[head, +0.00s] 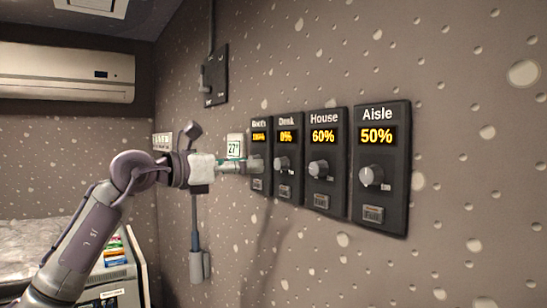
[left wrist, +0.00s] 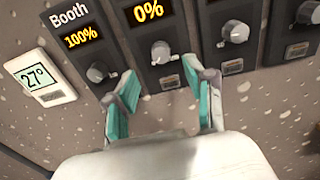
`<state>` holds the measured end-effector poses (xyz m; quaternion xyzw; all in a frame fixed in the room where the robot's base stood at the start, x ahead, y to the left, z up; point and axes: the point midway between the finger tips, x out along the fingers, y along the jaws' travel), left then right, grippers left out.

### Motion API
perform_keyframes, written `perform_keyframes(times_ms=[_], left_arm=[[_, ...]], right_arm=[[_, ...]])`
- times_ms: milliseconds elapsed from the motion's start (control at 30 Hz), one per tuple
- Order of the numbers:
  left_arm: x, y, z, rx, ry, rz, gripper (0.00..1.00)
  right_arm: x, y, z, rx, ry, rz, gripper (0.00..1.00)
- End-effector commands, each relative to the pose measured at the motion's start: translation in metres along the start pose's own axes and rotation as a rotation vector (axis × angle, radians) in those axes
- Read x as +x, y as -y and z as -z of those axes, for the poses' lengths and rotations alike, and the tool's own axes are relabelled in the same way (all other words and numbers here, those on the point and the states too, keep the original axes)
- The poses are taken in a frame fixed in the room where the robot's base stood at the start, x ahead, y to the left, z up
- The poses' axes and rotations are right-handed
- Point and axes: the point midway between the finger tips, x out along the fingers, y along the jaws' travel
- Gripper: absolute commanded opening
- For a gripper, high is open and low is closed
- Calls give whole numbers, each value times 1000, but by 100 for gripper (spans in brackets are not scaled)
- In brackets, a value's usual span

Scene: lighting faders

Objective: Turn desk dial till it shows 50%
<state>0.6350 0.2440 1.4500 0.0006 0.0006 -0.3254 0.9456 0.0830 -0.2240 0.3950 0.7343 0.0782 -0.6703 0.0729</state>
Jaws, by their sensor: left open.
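The desk dial (head: 281,163) is a grey knob on a black wall panel, and its yellow display (head: 286,136) reads 0%. It also shows in the left wrist view (left wrist: 161,53). My left gripper (head: 252,166) is open and empty, with teal finger pads. In the left wrist view its fingertips (left wrist: 163,80) are spread to either side, with the desk dial ahead of the gap between them. The dial is not gripped. In the head view the gripper covers the booth knob. My right gripper is not in view.
The booth panel reads 100% in the left wrist view, with its knob (left wrist: 97,72) close to the left finger. The house dial (head: 318,168) at 60% and aisle dial (head: 371,176) at 50% stand to the right. A thermostat (head: 234,147) shows 27°.

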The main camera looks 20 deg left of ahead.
Motion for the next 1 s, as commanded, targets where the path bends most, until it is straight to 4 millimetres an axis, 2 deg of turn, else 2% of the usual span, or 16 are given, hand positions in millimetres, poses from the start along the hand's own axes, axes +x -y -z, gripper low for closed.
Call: perform_keyframes(times_ms=[100, 333, 500, 767, 1000], left_arm=[[26, 0, -4, -3, -1, 3, 54], [60, 0, -2, -2, 1, 1, 54], [69, 0, 0, -2, 1, 0, 54], [70, 0, 0, -2, 1, 0, 54], [69, 0, 0, -2, 1, 0, 16]], right_arm=[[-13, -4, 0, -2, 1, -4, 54], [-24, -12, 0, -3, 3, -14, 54], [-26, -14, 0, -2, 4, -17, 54], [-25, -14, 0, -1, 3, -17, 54], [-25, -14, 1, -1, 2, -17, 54]])
